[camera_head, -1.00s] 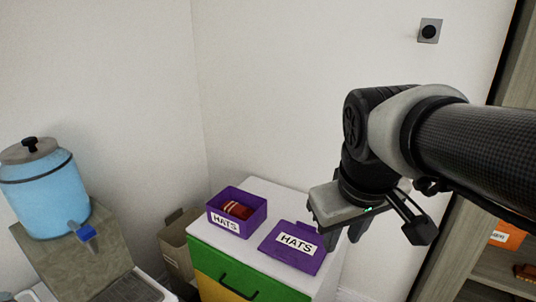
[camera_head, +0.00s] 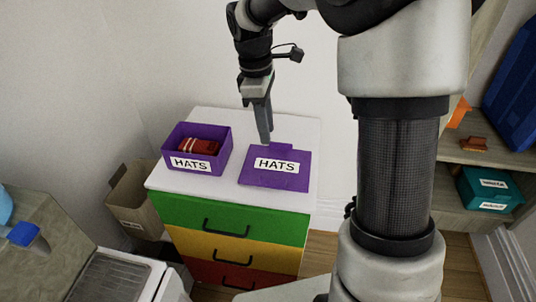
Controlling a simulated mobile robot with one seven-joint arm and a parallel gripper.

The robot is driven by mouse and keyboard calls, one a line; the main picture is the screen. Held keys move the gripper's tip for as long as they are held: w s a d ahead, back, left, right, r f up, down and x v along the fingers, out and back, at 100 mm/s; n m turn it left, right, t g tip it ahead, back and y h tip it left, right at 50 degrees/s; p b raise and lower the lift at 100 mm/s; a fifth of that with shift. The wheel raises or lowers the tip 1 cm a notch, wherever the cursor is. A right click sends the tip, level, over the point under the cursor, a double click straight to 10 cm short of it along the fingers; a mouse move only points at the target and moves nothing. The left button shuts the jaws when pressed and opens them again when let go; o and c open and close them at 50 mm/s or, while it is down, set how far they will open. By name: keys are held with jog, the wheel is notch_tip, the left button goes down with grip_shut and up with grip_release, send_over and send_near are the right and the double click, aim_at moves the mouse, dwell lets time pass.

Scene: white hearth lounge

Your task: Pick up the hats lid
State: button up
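The hats lid (camera_head: 272,178) is a flat purple panel with a white "HATS" label and a tab at its back edge. It lies on the white top of a drawer unit (camera_head: 200,184). The purple hats box (camera_head: 226,149) stands open to its left, with red cloth (camera_head: 200,146) inside and its own "HATS" label. My gripper (camera_head: 266,141) points down at the lid's back edge, near the tab. Its fingers appear edge-on, so I cannot tell whether they are open, or whether they touch the lid.
The drawer unit has green, yellow and red drawers. A beige bin (camera_head: 130,200) stands to its left, by a grey counter (camera_head: 50,225). Shelves at right hold a teal box (camera_head: 488,190) and a blue item (camera_head: 513,85). White wall stands close behind the unit.

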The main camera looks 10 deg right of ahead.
jog(key=b, duration=0.1)
send_over(272, 175)
jog(key=s+a, duration=0.1)
jog(key=s, duration=0.2)
notch_tip(272, 175, down, 12)
jog(key=shift+s+r, duration=0.1)
jog(key=shift+r, duration=0.05)
jog(key=shift+s+d+f+b, duration=0.1)
jog(key=shift+f+b, duration=0.5)
jog(key=shift+f, duration=2.15)
grip_shut()
